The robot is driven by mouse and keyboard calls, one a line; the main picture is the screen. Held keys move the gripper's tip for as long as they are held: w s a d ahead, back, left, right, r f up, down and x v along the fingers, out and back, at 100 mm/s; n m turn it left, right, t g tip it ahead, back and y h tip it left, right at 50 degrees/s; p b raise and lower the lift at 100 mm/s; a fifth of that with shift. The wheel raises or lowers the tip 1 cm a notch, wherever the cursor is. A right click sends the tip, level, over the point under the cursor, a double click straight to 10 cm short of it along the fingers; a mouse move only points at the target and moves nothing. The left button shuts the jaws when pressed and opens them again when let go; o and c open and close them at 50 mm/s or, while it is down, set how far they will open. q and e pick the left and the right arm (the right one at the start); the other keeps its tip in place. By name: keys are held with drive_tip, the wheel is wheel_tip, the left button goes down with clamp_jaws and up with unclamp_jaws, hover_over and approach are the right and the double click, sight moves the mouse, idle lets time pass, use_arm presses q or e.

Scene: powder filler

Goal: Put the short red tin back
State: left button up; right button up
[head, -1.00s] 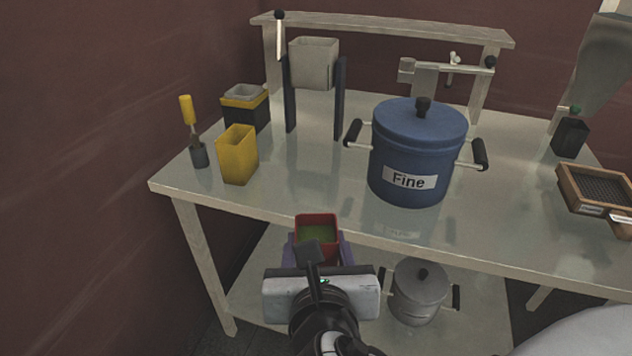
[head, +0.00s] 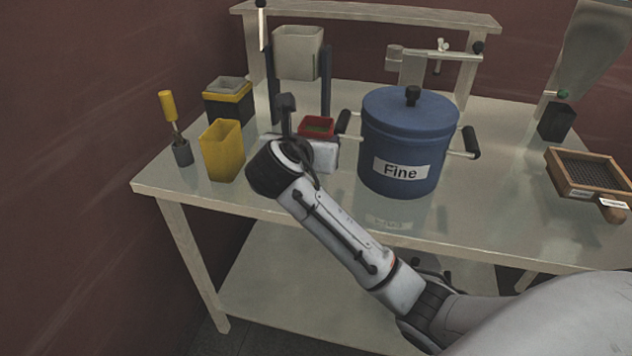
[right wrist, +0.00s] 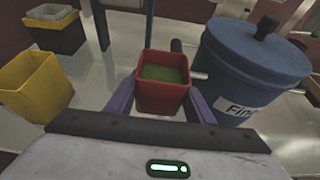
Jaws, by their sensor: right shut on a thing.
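The short red tin (head: 317,126) has green contents and is partly hidden behind my right gripper in the head view. In the right wrist view the red tin (right wrist: 163,95) stands upright between the two purple fingers of my right gripper (right wrist: 162,103), which is shut on it. The tin is over the tabletop, between the yellow tin (head: 222,150) and the blue pot (head: 408,150). I cannot tell whether its base touches the table. My left gripper is not in view.
The grey hopper (head: 298,52) on dark posts stands just behind the red tin. A dark tin with a yellow band (head: 229,103) and a yellow-handled tool (head: 170,110) in a small holder stand at left. A wooden sieve (head: 590,172) lies at right.

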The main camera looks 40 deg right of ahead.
wheel_tip(320, 180, down, 10)
drive_tip(key=shift+f, duration=0.2)
drive_tip(key=shift+f, duration=0.2)
drive_tip(key=o, duration=1.3)
drive_tip(key=shift+c, duration=0.2)
drive_tip(key=shift+r, duration=0.2)
drive_tip(key=v, duration=1.2)
drive_tip(key=shift+f, duration=0.1)
